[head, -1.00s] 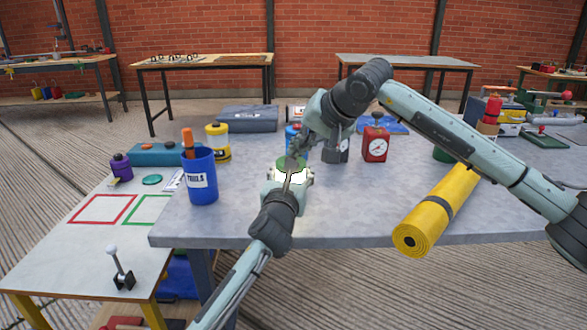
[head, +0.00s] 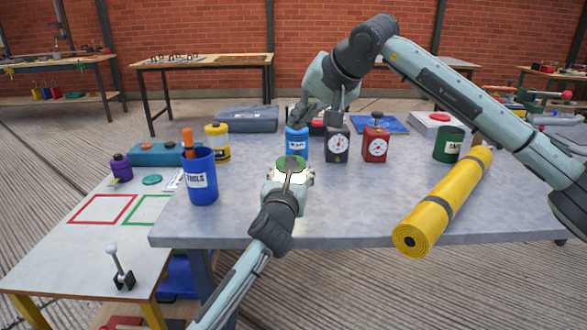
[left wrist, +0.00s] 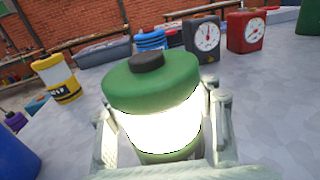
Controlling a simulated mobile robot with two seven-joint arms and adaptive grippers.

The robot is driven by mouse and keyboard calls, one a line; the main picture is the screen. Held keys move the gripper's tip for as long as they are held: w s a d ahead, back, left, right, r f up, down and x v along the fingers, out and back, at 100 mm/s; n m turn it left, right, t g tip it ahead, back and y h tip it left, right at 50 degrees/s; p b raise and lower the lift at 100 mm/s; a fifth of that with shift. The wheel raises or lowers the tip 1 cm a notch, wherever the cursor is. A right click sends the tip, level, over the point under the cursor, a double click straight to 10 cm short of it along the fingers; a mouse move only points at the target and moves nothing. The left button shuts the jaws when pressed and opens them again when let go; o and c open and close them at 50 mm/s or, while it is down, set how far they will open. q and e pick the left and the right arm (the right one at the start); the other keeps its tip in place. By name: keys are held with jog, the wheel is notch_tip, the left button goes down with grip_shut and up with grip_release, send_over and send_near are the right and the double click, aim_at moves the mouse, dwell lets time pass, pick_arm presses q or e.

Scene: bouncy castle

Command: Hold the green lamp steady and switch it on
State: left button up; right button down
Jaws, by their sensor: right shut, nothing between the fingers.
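The green lamp (left wrist: 152,82) has a green cap with a dark button (left wrist: 147,61) on top, and its body glows bright white. In the head view the lamp (head: 291,162) stands upright near the front of the grey table. My left gripper (head: 290,182) is shut around its body, with a finger on each side in the left wrist view (left wrist: 160,130). The lamp's base is partly hidden by the gripper. My right gripper (head: 299,116) is shut and empty, above and behind the lamp, in front of or over the blue can; its fingertips are small in view.
On the grey table (head: 340,220) stand a blue tools cup (head: 199,180), a yellow can (head: 217,145), a blue can (head: 297,145), a black dial box (head: 337,146), a red dial box (head: 375,147) and a green can (head: 448,146). A yellow roll (head: 440,205) lies at right.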

pick_arm(q)
jog(key=o, duration=0.6)
